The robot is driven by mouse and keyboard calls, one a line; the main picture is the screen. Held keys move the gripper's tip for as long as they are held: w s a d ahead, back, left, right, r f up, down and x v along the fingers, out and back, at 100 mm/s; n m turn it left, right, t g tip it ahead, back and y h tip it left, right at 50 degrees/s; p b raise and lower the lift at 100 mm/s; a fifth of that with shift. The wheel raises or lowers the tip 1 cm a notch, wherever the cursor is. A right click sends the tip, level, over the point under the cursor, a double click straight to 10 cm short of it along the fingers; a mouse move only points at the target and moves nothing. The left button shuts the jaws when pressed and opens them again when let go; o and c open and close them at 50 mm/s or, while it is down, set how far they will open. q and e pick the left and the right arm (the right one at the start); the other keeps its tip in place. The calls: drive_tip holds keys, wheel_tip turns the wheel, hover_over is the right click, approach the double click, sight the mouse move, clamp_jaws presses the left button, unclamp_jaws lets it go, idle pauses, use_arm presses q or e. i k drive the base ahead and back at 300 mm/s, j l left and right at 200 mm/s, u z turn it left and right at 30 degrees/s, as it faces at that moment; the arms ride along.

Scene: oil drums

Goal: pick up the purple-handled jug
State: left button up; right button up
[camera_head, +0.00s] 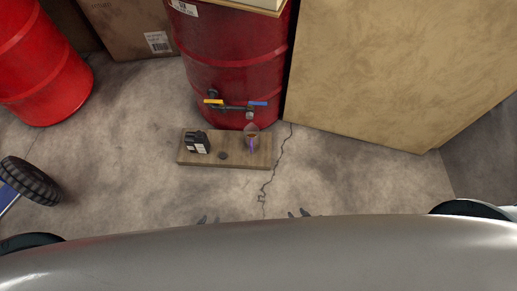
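The purple-handled jug (251,130) is small and brownish, its purple handle facing me. It stands near the right end of a low wooden board (210,160), in front of the red drum and below its tap. My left gripper (209,219) and my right gripper (299,213) show only as dark fingertips above the edge of my own grey body at the bottom. In each, the two fingertips look apart with nothing between them. Both are nearer to me than the board and clear of the jug. The rest of both grippers is hidden.
The red drum (235,60) has pipework with yellow and blue valve handles (258,103) above the board. A black bottle (196,142) and a dark round cap (222,155) are also on the board. A large tan box (390,70) stands right. Floor before the board is clear.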

sight(251, 131)
drive_tip(key=k+l, duration=0.1)
drive_tip(key=i+j+z, duration=0.2)
drive_tip(key=j, duration=0.55)
drive_tip(key=i+j+z, duration=0.15)
drive_tip(key=j, duration=0.65)
drive_tip(key=i+j+z, duration=0.2)
drive_tip(key=j, duration=0.6)
drive_tip(key=j+z, duration=0.2)
drive_tip(key=j, duration=0.6)
